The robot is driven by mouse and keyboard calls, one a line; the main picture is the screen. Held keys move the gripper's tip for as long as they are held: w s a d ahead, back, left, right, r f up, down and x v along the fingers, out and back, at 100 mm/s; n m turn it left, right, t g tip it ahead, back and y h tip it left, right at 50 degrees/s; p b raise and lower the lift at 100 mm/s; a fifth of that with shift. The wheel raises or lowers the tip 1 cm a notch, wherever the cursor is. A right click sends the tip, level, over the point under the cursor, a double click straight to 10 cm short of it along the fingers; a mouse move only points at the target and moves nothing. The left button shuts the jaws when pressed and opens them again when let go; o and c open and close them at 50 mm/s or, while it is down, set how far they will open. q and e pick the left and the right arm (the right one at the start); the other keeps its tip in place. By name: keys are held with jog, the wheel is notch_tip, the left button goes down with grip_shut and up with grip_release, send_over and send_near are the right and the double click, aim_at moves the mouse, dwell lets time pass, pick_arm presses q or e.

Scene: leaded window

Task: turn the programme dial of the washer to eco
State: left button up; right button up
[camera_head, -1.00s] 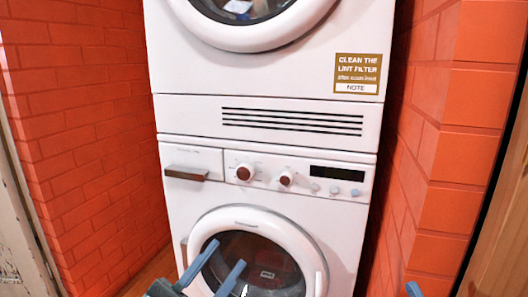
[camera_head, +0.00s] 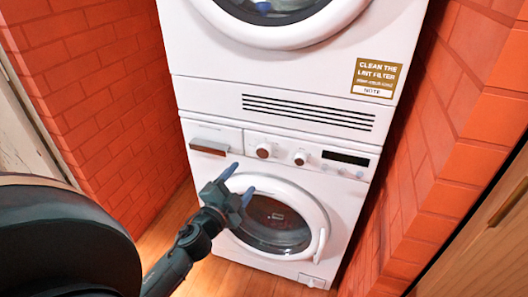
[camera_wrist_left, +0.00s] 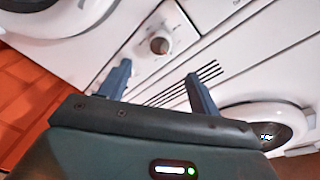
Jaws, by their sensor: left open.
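The washer (camera_head: 222,225) is the lower white machine, with a round door. The printed marks are too small to read. My left gripper (camera_head: 239,184) is open and empty in front of the washer door's upper left, below and left of the larger knob in the picture. In the left wrist view one knob (camera_wrist_left: 159,45) shows beyond the two blue fingers (camera_wrist_left: 159,88), apart from them. My right gripper is out of view.
A white dryer (camera_head: 215,60) with a vent grille stands on the washer. Red brick walls (camera_head: 85,90) close in on both sides, with brick also at right (camera_head: 460,130). A drawer with a brown handle (camera_head: 208,149) sits left of the knobs. Wooden floor (camera_head: 250,280) shows below.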

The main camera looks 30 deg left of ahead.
aim_at(262, 153)
pick_arm(q)
jog(key=w, duration=0.3)
jog(key=w+a, duration=0.1)
jog(key=w, duration=0.7)
jog(key=shift+a, duration=0.15)
jog(key=shift+c, duration=0.3)
jog(key=c, duration=0.9)
